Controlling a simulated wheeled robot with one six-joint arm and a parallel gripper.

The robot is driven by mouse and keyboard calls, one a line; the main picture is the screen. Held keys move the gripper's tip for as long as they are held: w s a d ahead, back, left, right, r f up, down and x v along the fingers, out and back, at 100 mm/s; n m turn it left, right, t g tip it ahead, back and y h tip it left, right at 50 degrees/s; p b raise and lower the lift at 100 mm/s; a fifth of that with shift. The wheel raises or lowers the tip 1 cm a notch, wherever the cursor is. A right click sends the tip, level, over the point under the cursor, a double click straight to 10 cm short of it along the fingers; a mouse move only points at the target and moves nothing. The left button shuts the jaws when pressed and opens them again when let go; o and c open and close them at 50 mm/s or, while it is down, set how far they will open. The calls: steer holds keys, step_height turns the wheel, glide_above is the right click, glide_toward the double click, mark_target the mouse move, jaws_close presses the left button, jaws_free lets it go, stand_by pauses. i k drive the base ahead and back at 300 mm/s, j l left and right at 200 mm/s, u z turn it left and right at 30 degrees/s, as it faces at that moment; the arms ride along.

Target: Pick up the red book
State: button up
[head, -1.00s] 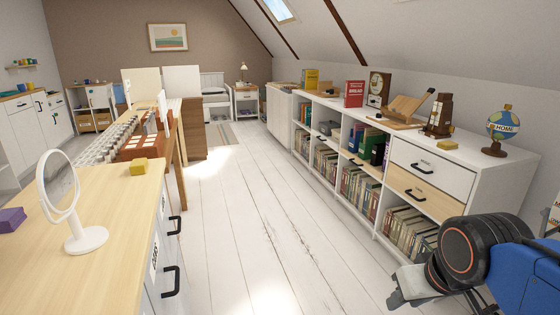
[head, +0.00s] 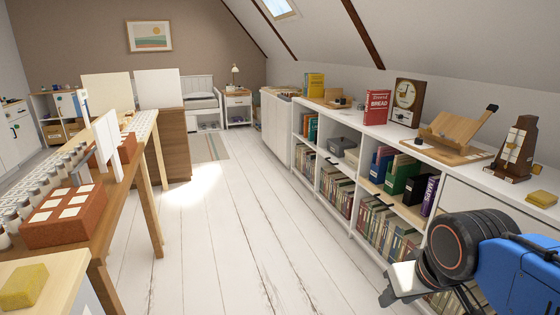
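The red book (head: 376,107), with pale lettering that reads BREAD, stands upright on the white top of the long low bookcase (head: 350,127) at the right. It is just left of a brown clock with a cream face (head: 406,103). My gripper (head: 394,293) is low at the bottom right, in front of the bookcase, well apart from the red book. It is seen partly from behind the arm, and I cannot make out whether its fingers are apart.
A wooden stand (head: 455,132), a dark wooden device (head: 514,150) and a yellow book (head: 314,85) also sit on the bookcase. A brown table (head: 92,225) is at the left. The white plank floor (head: 240,240) between is clear.

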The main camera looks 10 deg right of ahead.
mark_target(377, 100)
steer(key=i+z, duration=0.15)
steer(key=i, duration=0.7)
steer(key=i+j+z, duration=0.15)
steer(key=i, duration=0.75)
